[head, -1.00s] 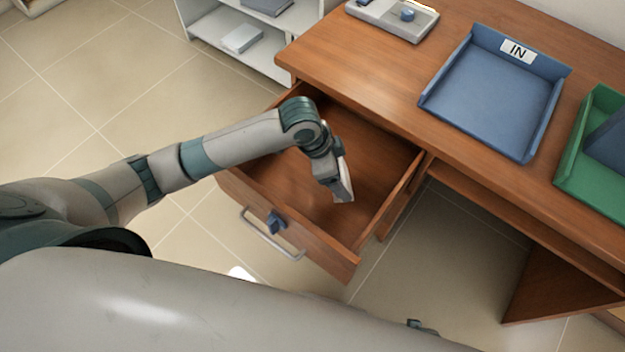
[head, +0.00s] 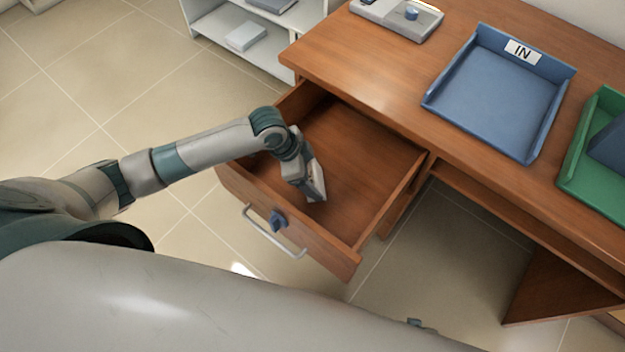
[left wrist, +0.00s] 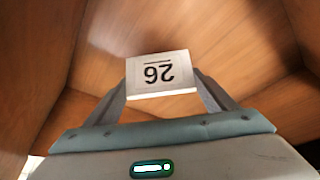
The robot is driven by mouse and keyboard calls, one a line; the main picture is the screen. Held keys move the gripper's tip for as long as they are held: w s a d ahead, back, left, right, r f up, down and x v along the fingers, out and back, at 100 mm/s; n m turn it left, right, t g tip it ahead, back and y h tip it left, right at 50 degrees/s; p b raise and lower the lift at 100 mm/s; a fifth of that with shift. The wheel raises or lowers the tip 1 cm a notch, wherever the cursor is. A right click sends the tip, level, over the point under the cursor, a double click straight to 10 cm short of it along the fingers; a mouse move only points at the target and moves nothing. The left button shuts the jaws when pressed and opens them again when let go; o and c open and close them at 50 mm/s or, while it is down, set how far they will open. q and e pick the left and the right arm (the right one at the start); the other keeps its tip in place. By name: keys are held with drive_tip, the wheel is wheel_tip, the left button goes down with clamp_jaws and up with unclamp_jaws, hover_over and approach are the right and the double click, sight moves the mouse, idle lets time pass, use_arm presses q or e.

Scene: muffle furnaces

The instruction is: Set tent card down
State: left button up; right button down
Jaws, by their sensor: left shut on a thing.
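The tent card (left wrist: 160,76) is white with a black number and a line on it, upside down in the left wrist view. My left gripper (left wrist: 163,82) is shut on it, a finger on each side. In the head view my left gripper (head: 315,192) is inside the open wooden drawer (head: 350,150), towards its front. Only a pale edge of the card shows there, and I cannot tell whether it touches the drawer floor. My right gripper is not clearly in view.
On the desk are a blue tray (head: 497,100) labelled IN, a green tray (head: 575,185) and a grey device (head: 400,18). The drawer floor right of my gripper is clear.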

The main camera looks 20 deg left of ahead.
sight(312, 182)
use_arm(q)
drive_tip(key=shift+f, duration=1.6)
drive_tip(key=shift+f, duration=0.1)
drive_tip(key=o, duration=1)
drive_tip(key=v, duration=1.2)
drive_tip(key=shift+d, duration=0.1)
drive_tip(key=shift+p, duration=0.3)
